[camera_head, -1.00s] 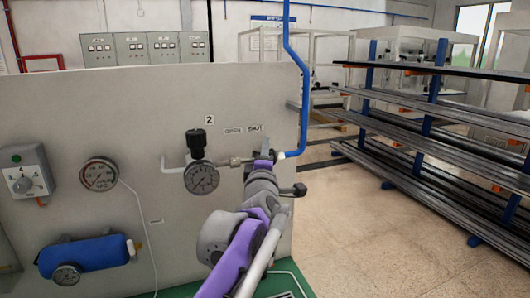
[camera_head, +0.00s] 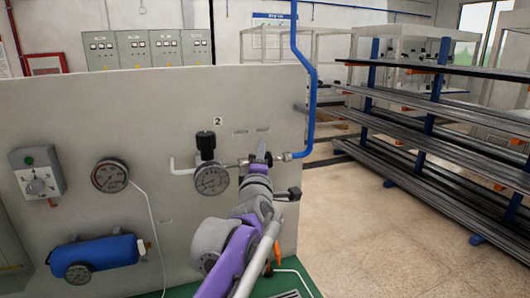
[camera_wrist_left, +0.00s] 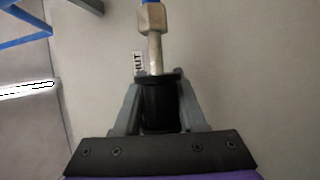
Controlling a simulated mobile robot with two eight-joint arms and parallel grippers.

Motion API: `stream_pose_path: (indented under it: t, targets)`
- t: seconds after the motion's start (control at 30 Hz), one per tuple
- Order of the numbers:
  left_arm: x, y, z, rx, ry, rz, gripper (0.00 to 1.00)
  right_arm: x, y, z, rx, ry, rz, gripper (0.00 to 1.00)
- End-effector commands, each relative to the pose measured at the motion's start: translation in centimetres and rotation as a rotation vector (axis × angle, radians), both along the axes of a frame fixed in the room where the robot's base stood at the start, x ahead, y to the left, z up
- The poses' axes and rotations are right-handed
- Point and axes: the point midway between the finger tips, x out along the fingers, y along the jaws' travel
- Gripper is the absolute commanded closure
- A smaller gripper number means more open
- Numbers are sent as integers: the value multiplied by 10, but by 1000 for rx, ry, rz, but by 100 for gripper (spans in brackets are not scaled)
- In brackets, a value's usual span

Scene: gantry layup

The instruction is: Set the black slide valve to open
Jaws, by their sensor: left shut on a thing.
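The black slide valve (camera_wrist_left: 160,105) shows in the left wrist view as a dark sleeve on a metal pipe. The two grey fingers of my left gripper (camera_wrist_left: 165,108) are shut on it from both sides. In the head view my left gripper (camera_head: 260,158) is at the pipe line right of the gauge marked 2, and it mostly hides the valve. Two small labels sit above it: the left one (camera_head: 240,132) is unreadable, and the right one (camera_head: 262,130) is just above the gripper. The wrist view shows part of a "SHUT" label (camera_wrist_left: 138,62) beside the pipe. My right gripper is not in view.
A pressure gauge (camera_head: 212,180) with a black knob (camera_head: 205,142) is left of the valve. A blue pipe (camera_head: 312,95) rises on the right. Another gauge (camera_head: 110,176) and a blue tank (camera_head: 95,252) are further left. A rack of bars (camera_head: 430,150) stands at right.

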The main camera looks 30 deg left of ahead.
Motion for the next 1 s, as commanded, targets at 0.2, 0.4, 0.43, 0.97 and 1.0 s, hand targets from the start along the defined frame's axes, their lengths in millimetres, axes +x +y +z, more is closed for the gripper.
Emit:
stream_pose_path:
  t: [0.2, 0.4, 0.43, 0.97, 1.0]
  targets:
    - [-1, 3, -1, -1, -2, 7, 47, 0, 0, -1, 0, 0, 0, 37]
    - [-1, 2, -1, 0, -2, 5, 30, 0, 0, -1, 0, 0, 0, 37]
    - [-1, 2, -1, 0, -2, 5, 30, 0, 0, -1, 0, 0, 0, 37]
    - [-49, -23, -10, -2, -2, 4, 30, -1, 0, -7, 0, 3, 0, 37]
    - [-56, -27, -11, -1, -2, 3, 30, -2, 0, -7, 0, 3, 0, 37]
